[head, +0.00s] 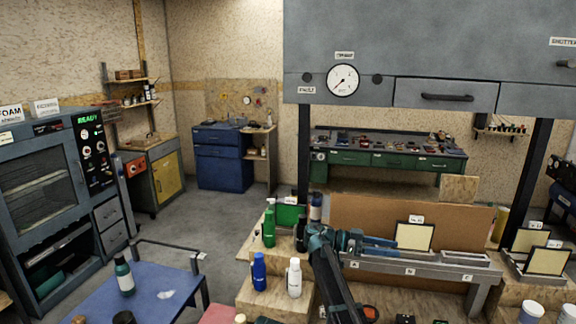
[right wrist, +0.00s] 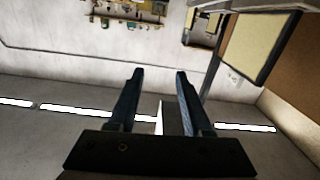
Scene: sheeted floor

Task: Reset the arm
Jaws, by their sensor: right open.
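My right arm (head: 332,275) rises from the bottom of the head view and bends to the right near its top. My right gripper (head: 393,245) points right, in front of the brown board and just above the grey rail. In the right wrist view the gripper (right wrist: 157,75) is open, its two dark fingers apart with nothing between them. My left gripper does not show in either view.
A cream panel (head: 413,237) stands close to my right gripper's fingertips, above the grey rail (head: 425,269). Green (head: 269,228), blue (head: 259,272) and white (head: 294,279) bottles stand left of my arm on wooden steps. A grey hood (head: 440,45) hangs above.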

